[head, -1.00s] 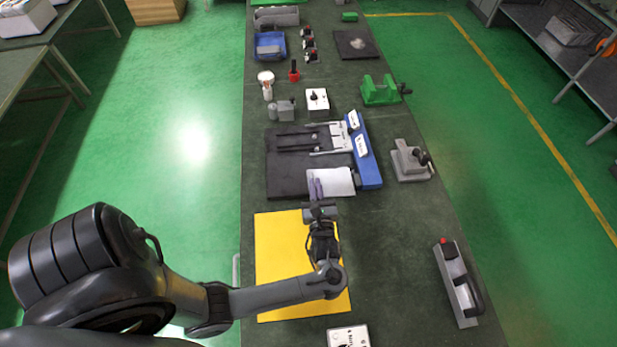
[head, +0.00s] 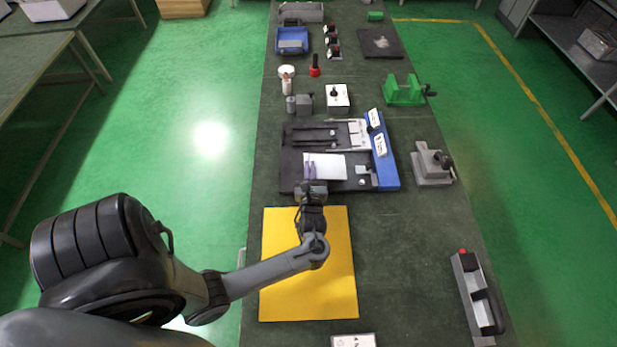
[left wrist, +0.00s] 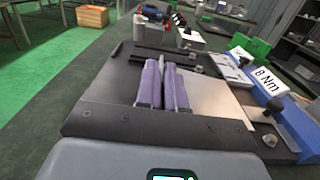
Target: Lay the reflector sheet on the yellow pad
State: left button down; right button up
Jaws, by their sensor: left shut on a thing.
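The reflector sheet (head: 326,166) is a pale, flat rectangle over the front part of the dark fixture plate (head: 289,179). In the left wrist view the sheet (left wrist: 212,98) extends right from the purple fingers. My left gripper (head: 309,168) is shut on the sheet's left part; its fingertips also show in the left wrist view (left wrist: 163,68). I cannot tell whether the sheet touches the plate. The yellow pad (head: 335,285) lies flat on the bench in front of the fixture, partly hidden by my left arm. My right gripper is not in view.
A blue block with labels (head: 384,155) stands along the fixture's right side. A grey clamp (head: 432,165) and a green vise (head: 404,91) stand further right. A grey tool with a black handle (head: 478,295) lies at front right.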

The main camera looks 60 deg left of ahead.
pick_arm(q)
jog(key=shift+a+f, duration=0.25)
jog(key=shift+a, duration=0.2)
jog(key=shift+f+b, duration=0.4)
jog(key=shift+f, duration=0.5)
jog(key=shift+f+p, duration=0.35)
jog(key=shift+f, duration=0.55)
jog(key=c, duration=1.2)
grip_release()
jog(key=shift+c, duration=0.2)
